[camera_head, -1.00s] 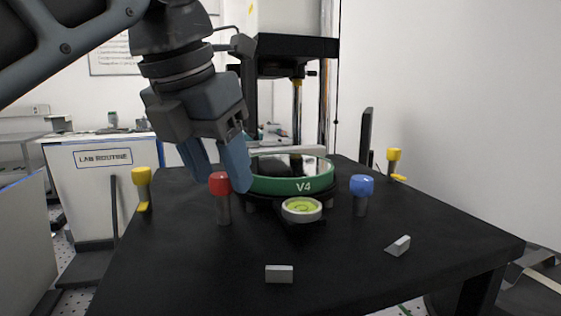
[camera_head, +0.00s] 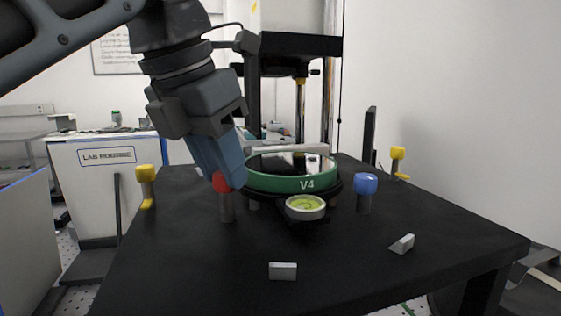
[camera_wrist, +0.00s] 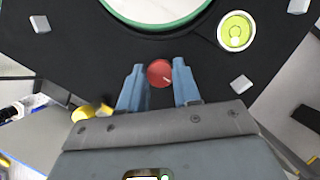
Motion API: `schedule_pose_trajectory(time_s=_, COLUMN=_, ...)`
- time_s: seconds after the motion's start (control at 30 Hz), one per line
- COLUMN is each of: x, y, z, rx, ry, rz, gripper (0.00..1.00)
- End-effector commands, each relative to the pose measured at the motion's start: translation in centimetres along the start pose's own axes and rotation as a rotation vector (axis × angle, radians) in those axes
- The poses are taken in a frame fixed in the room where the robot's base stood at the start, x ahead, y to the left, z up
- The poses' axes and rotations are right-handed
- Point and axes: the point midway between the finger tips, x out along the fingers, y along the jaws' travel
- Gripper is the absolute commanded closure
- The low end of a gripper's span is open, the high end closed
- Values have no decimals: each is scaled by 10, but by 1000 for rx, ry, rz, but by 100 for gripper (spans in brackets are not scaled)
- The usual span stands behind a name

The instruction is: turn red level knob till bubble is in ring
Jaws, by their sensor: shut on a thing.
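The red level knob (camera_head: 222,183) stands on a grey post at the left front of the green-rimmed stage marked V4 (camera_head: 292,183). My gripper (camera_wrist: 160,78) is shut on the red knob, with one blue finger on each side of its round top. A thin pale line shows on the knob in the wrist view. The fingers cover part of the knob in the head view. The round bubble level (camera_head: 305,207) sits at the stage's front. It also shows in the wrist view (camera_wrist: 236,31) as a yellow-green disc; I cannot tell exactly where the bubble lies against the ring.
A blue knob (camera_head: 365,184) stands right of the stage. Yellow-topped posts stand at the left (camera_head: 146,174) and back right (camera_head: 398,153). Small grey blocks lie at the front (camera_head: 283,271) and right (camera_head: 402,244) of the black table (camera_head: 200,270). The instrument column rises behind.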

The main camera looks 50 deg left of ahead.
Motion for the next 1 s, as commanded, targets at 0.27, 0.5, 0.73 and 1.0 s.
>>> schedule_pose_trajectory(time_s=0.27, x=-2, y=2, z=1, rx=200, ry=0, rz=-81, gripper=98)
schedule_pose_trajectory(time_s=0.5, x=-2, y=3, z=2, rx=384, ry=-1, rz=-158, gripper=98)
schedule_pose_trajectory(time_s=0.73, x=-2, y=4, z=2, rx=521, ry=-1, rz=-215, gripper=98)
schedule_pose_trajectory(time_s=1.0, x=-1, y=4, z=2, rx=607, ry=-1, rz=-250, gripper=98)
